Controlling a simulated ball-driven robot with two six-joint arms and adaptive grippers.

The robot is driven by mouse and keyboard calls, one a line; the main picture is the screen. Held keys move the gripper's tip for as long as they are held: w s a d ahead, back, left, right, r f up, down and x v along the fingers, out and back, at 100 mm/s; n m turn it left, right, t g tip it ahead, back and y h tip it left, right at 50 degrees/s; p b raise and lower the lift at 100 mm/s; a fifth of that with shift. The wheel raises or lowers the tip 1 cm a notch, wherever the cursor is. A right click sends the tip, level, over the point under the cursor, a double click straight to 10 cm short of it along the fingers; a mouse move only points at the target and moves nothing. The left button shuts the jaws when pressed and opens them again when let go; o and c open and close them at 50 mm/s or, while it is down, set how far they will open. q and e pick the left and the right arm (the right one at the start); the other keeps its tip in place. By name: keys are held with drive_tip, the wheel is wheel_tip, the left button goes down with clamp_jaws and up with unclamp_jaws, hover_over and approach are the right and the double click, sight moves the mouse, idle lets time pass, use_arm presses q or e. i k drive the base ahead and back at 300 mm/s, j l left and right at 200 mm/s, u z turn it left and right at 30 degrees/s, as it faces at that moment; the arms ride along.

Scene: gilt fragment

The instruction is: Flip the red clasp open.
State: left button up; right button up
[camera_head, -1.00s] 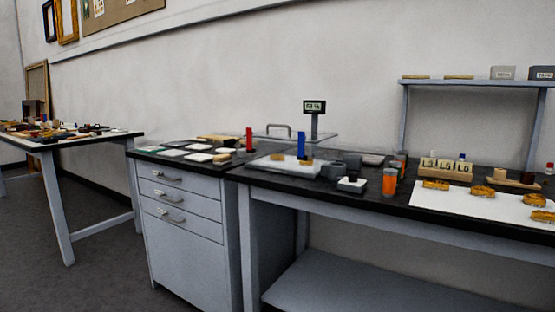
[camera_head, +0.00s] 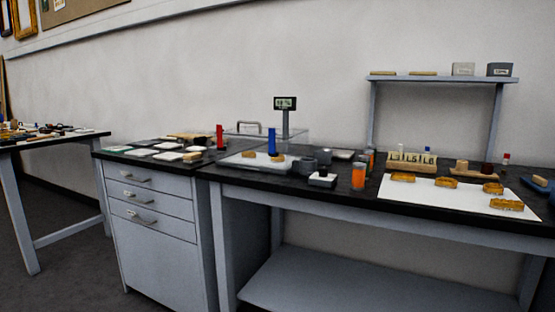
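A red upright bar (camera_head: 220,136), the likely red clasp, stands near the left end of the black-topped bench. It looks vertical, but it is too small to tell whether it is shut or open. A similar blue upright bar (camera_head: 271,141) stands to its right, by a white tray (camera_head: 240,161) with small tan pieces. A clear case or cover with a grey handle (camera_head: 249,124) is just behind them; how the bars join it cannot be told. Neither of my grippers is in view.
The bench (camera_head: 400,215) has a drawer cabinet (camera_head: 150,215) at its left. A small display (camera_head: 285,103) stands behind the tray. Orange jars (camera_head: 358,177), a white sheet (camera_head: 440,195) with gilt pieces and a raised shelf (camera_head: 440,79) are to the right. Open floor (camera_head: 75,285) lies at left.

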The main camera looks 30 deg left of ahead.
sight(220, 127)
drive_tip(key=i+u, duration=0.25)
drive_tip(key=i, duration=0.35)
drive_tip(key=i+u, duration=0.25)
drive_tip(key=i, duration=0.35)
drive_tip(key=i+l+u, duration=0.25)
drive_tip(key=i, duration=0.35)
